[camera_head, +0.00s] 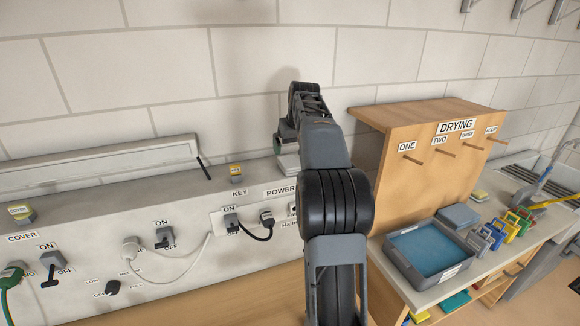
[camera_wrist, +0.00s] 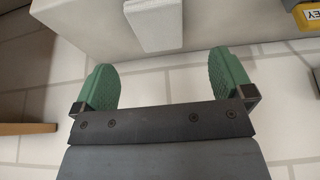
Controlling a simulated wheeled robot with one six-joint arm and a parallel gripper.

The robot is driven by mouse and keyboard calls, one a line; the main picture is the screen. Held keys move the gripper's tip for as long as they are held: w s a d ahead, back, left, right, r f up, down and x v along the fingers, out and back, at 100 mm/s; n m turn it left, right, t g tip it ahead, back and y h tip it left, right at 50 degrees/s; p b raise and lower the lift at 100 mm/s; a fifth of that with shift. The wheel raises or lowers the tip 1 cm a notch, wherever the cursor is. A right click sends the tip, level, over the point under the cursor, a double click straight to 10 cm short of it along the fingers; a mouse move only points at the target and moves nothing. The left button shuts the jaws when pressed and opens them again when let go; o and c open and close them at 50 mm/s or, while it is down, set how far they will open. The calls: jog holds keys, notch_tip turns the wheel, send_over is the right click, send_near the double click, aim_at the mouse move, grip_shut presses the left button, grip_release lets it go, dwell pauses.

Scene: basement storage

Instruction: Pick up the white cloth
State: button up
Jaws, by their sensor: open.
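My gripper (camera_wrist: 164,80) is open, its two green ridged fingers spread wide with nothing between them in the wrist view. In the head view a small whitish piece (camera_head: 288,163) shows just under the gripper, at the top of the wall ledge. My arm hides much of that spot.
A grey ledge (camera_head: 110,190) with switches, plugs and cables runs along the block wall. To the right are a wooden DRYING rack (camera_head: 432,165) with pegs, a blue-lined tray (camera_head: 430,252) and several coloured clips.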

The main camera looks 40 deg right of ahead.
aim_at(290, 161)
jog(key=shift+p+x, duration=0.75)
jog(key=shift+x, duration=3.2)
jog(key=shift+d, duration=0.1)
jog(key=shift+c, duration=0.3)
jog(key=shift+r, duration=0.1)
jog(key=c, duration=1)
jog(key=shift+r, duration=0.1)
